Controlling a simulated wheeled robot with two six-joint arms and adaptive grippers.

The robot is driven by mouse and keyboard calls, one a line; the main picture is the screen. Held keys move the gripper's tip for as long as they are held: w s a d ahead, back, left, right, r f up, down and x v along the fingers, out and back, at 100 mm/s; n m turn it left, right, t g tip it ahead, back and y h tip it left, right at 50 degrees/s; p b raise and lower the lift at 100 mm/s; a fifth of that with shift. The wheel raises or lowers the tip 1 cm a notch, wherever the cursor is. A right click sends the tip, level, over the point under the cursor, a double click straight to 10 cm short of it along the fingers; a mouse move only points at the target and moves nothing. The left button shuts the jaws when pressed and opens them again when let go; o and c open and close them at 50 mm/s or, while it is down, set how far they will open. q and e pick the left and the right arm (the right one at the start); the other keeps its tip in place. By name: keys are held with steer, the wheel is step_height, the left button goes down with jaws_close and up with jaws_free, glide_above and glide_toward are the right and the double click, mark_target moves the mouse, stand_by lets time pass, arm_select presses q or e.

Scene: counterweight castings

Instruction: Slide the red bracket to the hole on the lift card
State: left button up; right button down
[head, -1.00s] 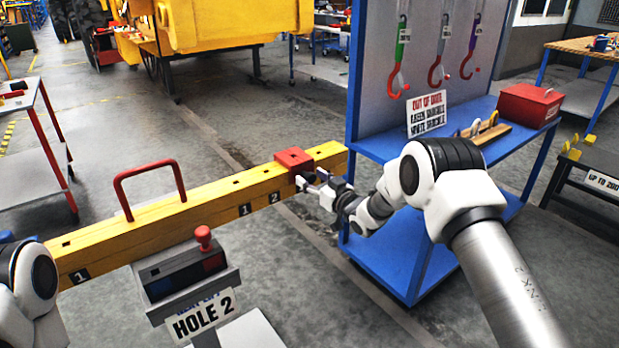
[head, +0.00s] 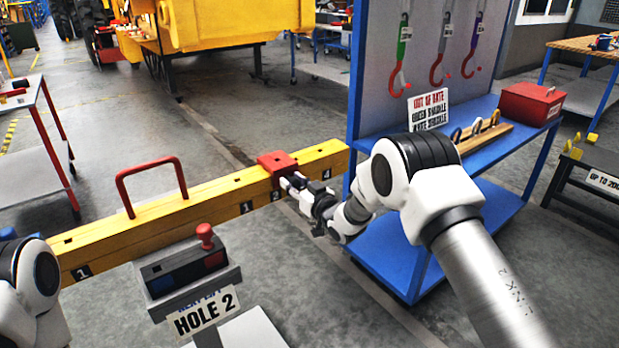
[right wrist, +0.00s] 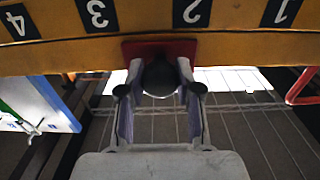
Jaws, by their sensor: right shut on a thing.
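The red bracket (head: 277,163) sits around the yellow beam (head: 222,193). In the head view it is above the number 2 label (head: 277,196). In the right wrist view, its red plate (right wrist: 132,50) lies between labels 3 (right wrist: 97,14) and 2 (right wrist: 192,12), overlapping the side towards 2. My right gripper (head: 291,183) is shut on the bracket's dark round knob (right wrist: 160,77) at the beam's front. The lift card (head: 203,316) reads HOLE 2. My left gripper is out of view; only part of its arm shows at lower left.
A red handle (head: 150,185) stands on the beam left of the bracket. A control box with a red knob (head: 205,236) is in front of the beam. A blue rack (head: 400,240) with hooks stands at right. The beam is clear between handle and bracket.

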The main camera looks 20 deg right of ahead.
steer(key=a, duration=0.1)
steer(key=s+a, duration=0.1)
steer(key=a, duration=0.1)
steer(key=shift+s+a, duration=0.1)
steer(key=shift+a, duration=0.05)
steer(key=c, duration=0.8)
jaws_free()
glide_toward(276, 181)
steer(key=v, duration=0.5)
steer(key=shift+s, duration=0.15)
